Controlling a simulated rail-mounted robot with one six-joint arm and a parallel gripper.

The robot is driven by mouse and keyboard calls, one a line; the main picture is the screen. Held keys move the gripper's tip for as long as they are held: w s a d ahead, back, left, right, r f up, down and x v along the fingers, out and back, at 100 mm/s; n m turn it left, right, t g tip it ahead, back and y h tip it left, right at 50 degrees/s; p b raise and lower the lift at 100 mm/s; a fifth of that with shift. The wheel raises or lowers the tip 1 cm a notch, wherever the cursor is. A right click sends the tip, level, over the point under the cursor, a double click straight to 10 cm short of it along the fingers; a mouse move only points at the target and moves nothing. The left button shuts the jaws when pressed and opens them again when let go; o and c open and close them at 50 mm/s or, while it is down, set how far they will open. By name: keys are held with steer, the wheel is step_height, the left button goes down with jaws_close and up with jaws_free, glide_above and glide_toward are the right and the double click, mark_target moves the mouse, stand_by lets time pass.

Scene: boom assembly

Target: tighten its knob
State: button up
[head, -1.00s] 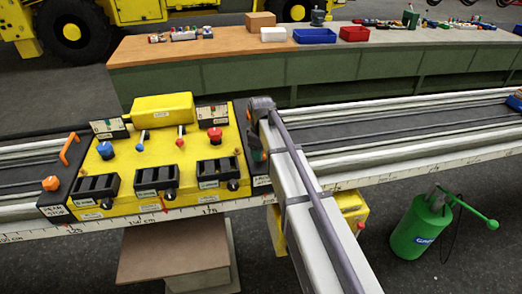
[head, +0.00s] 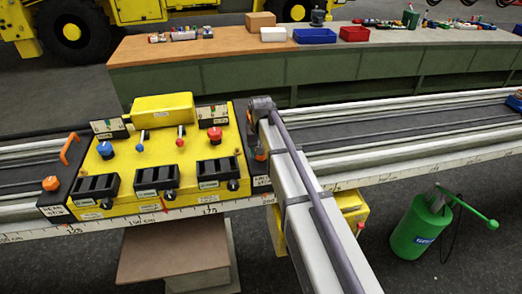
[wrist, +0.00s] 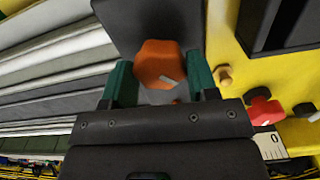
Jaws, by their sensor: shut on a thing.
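The orange knob (wrist: 155,62) with a white mark sits on the dark stop block (wrist: 135,20) in the wrist view. My gripper (wrist: 161,76) has its two green fingers on either side of the knob and is shut on it. In the head view the knob (head: 260,154) shows at the right end of the yellow panel, close beside my arm. My arm hides most of the gripper there. The stop block (head: 261,183) carries a white label.
The yellow panel (head: 157,205) with levers and blue and red knobs lies just left of the gripper. Another stop block with an orange knob (head: 51,183) is at the far left. The rail (head: 390,165) runs on to the right.

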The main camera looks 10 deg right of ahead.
steer(key=m, duration=0.4)
steer(key=shift+m, duration=2)
steer(key=o, duration=0.9)
step_height(320, 180, up, 11)
steer(key=p, duration=1)
steer(key=shift+f+p, duration=0.1)
steer(key=shift+p, duration=0.3)
